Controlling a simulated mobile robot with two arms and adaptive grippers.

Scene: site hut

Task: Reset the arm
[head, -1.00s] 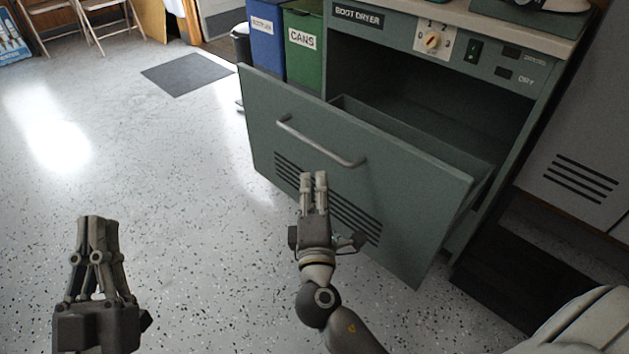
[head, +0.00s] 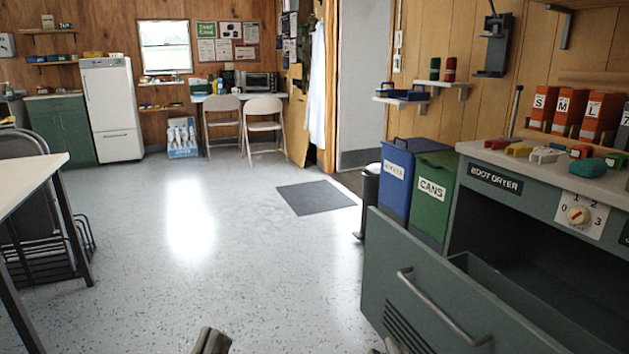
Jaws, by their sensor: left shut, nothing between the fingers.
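My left gripper (head: 211,341) shows only by its fingertips at the bottom edge of the head view. It is shut and empty, above the open floor and apart from everything. A small grey piece at the bottom edge, by the drawer front, looks like the tip of my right gripper (head: 388,346); too little shows to tell its state. The boot dryer (head: 466,208) stands at the right with its green-grey front (head: 410,275) tilted open. The bar handle (head: 432,305) on that front is clear of my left gripper.
A blue bin (head: 396,190) and a green cans bin (head: 430,205) stand beyond the open front. A white table (head: 30,180) with a wire rack is at the left. Folding chairs (head: 263,125) stand at the back. The middle floor (head: 190,260) is clear.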

